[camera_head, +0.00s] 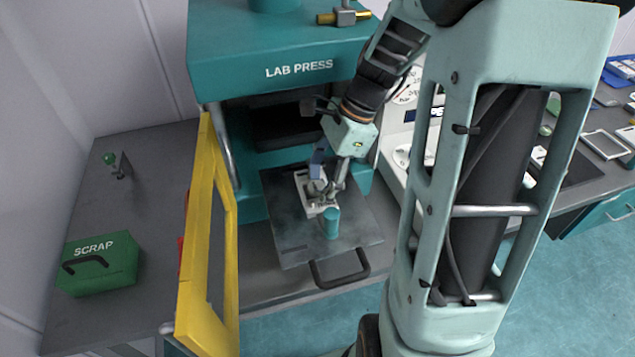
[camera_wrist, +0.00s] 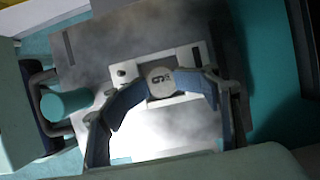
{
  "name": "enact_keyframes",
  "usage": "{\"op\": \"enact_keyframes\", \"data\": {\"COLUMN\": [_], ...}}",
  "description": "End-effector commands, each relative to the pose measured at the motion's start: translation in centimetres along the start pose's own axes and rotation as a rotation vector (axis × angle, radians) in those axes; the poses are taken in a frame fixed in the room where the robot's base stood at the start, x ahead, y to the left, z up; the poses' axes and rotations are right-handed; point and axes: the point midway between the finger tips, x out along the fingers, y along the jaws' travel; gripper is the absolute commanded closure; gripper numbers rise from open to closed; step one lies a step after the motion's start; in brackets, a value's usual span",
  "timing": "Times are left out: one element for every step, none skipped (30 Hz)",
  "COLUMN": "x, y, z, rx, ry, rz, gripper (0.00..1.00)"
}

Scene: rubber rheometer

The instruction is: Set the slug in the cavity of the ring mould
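The pale ring mould (camera_head: 302,182) lies on a dark metal plate (camera_head: 288,235) at the mouth of the lab press. It also shows in the wrist view (camera_wrist: 130,84), partly covered by my fingers. A grey round slug (camera_wrist: 160,77) with a dark "9" mark is between my blue fingertips, over the mould. My gripper (camera_wrist: 162,82) points down at the mould, its fingertips against the slug's sides. Whether the slug is down in the cavity or just above it I cannot tell. In the head view my gripper (camera_head: 322,182) hides most of the mould.
The plate has a dark front handle (camera_head: 341,272). The teal press (camera_head: 280,45) rises behind, and its yellow guard (camera_head: 195,250) stands open at left. A green scrap box (camera_head: 98,268) is far left.

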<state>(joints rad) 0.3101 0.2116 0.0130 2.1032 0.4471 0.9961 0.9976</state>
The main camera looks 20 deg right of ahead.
Motion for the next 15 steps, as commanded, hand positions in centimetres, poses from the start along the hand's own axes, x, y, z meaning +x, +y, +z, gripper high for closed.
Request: {"op": "enact_keyframes", "data": {"x": [0.1,0.1,0.1,0.1,0.1,0.0,-0.1,-0.3,-0.6,-0.9,-1.3,-1.8,-2.3,-2.9,-3.8], "y": [0.1,0.1,0.1,0.1,0.1,0.1,0.0,0.0,0.0,0.0,0.0,-0.1,-0.1,-0.2,-0.2], "z": [-0.2,-0.1,-0.1,-0.1,-0.1,-0.1,0.0,0.0,0.2,0.3,0.5,0.5,0.5,0.5,0.5], "rx": [0.002,0.002,0.002,0.001,0.001,0.001,0.001,0.001,0.000,0.000,0.000,0.000,0.000,0.000,0.000], "ry": [0.002,0.002,0.002,0.001,0.001,0.001,0.001,0.001,0.001,0.001,0.001,0.001,0.001,0.001,0.001], "rz": [0.002,0.002,0.002,0.002,0.002,0.001,0.001,0.000,0.000,-0.001,-0.001,-0.002,-0.004,-0.005,-0.007], "gripper": [0.57,0.57,0.57,0.57,0.57,0.57,0.57,0.57,0.57,0.57,0.57,0.57,0.57,0.57,0.57]}}
